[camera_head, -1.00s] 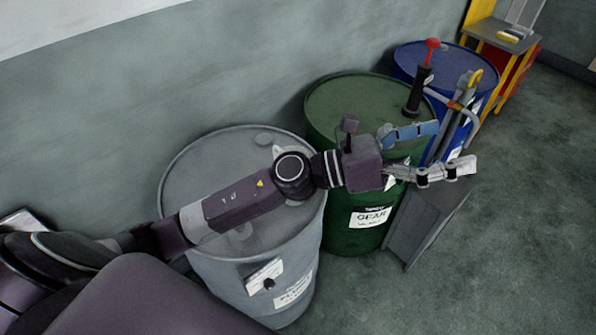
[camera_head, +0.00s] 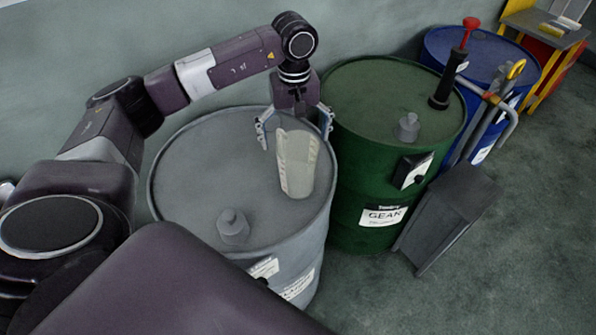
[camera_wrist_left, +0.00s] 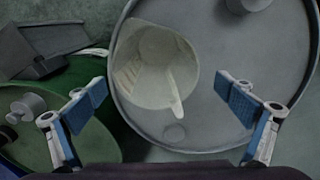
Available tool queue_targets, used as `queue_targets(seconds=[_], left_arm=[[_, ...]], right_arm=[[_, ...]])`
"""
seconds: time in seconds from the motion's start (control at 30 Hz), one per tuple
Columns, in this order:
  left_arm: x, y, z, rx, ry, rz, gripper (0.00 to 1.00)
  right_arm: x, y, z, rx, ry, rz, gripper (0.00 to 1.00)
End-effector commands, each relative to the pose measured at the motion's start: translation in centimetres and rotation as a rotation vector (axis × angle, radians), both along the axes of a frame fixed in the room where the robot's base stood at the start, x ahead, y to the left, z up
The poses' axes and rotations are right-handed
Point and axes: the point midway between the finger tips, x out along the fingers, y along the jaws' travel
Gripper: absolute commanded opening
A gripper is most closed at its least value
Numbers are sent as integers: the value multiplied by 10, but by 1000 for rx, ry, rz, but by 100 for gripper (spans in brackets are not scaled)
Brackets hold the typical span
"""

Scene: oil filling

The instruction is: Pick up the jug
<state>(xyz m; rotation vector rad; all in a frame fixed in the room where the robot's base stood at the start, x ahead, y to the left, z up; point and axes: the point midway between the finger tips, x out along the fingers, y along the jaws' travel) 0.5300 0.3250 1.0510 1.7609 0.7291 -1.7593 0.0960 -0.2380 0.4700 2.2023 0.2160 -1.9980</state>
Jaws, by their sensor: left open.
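The jug (camera_head: 297,163) is a pale, translucent measuring jug standing on the grey drum's lid (camera_head: 200,170), near its right rim. In the left wrist view the jug (camera_wrist_left: 152,66) is seen from above, with its handle pointing down toward the gripper side. My left gripper (camera_head: 296,130) is open just above and behind the jug, fingers pointing down. In the left wrist view its blue-padded fingers (camera_wrist_left: 163,108) are spread wide, and the handle lies between them in the picture, apart from both. My right gripper is not in view.
The grey drum also has a bung cap (camera_head: 233,226) on its lid. A grey hand truck (camera_head: 447,215) stands in front.

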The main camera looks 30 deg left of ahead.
Motion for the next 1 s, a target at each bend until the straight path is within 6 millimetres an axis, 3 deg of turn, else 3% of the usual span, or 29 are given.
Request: queue_targets(seconds=[0.27, 0.53, 0.7, 0.97, 1.0], left_arm=[[-1, -1, -26, 1, 5, 0, 97], [2, -5, -54, -1, 6, 0, 97], [3, -4, -74, -1, 4, 0, 97], [3, -4, -78, 0, 1, 0, 97], [3, -4, -78, 0, 1, 0, 93]], right_arm=[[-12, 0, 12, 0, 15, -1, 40], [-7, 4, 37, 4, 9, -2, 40], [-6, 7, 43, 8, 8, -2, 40], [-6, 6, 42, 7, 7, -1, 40], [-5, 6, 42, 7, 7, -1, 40]])
